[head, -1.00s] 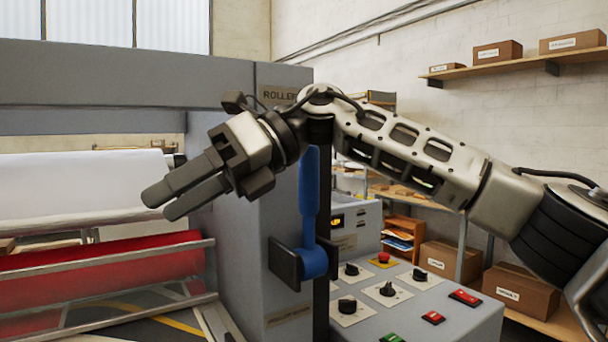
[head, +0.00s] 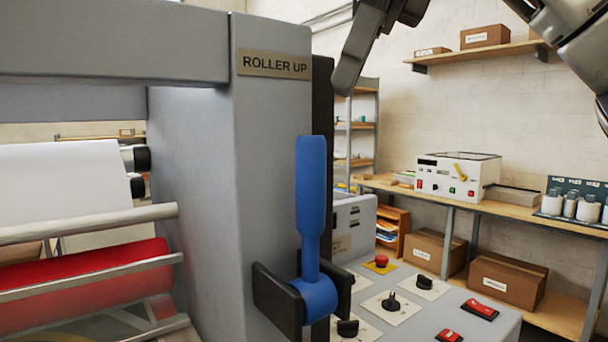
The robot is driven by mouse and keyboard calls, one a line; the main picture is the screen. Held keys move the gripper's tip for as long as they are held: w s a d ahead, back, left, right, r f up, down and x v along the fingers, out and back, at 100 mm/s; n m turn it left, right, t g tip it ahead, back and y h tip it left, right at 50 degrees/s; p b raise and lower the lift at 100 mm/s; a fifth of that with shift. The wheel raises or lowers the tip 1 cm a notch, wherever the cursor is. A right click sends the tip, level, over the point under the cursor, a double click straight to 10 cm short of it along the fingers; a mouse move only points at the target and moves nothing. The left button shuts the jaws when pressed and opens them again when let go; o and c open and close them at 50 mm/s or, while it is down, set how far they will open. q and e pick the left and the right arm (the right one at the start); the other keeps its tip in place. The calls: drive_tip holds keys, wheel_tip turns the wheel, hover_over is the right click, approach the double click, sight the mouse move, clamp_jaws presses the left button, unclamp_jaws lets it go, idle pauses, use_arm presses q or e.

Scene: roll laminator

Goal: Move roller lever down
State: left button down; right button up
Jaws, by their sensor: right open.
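The blue roller lever (head: 311,195) stands upright on the side of the grey laminator, its round base between two dark bracket plates (head: 277,298). The "ROLLER UP" label (head: 274,64) is on the housing above it. My right gripper (head: 349,75) is at the top of the head view, above and to the right of the lever, apart from it. Its fingers point downward and its upper part is cut off by the frame edge. It holds nothing that I can see. My left gripper is not in view.
The control panel (head: 404,335) with knobs, red switches and a red stop button (head: 381,261) lies right of the lever. A white roll (head: 60,182) and a red roll (head: 85,277) are at left. Shelves with boxes stand behind.

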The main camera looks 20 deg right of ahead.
sight(304, 177)
drive_tip(key=x, duration=1.2)
drive_tip(key=shift+w+f, duration=0.1)
drive_tip(key=shift+w, duration=0.05)
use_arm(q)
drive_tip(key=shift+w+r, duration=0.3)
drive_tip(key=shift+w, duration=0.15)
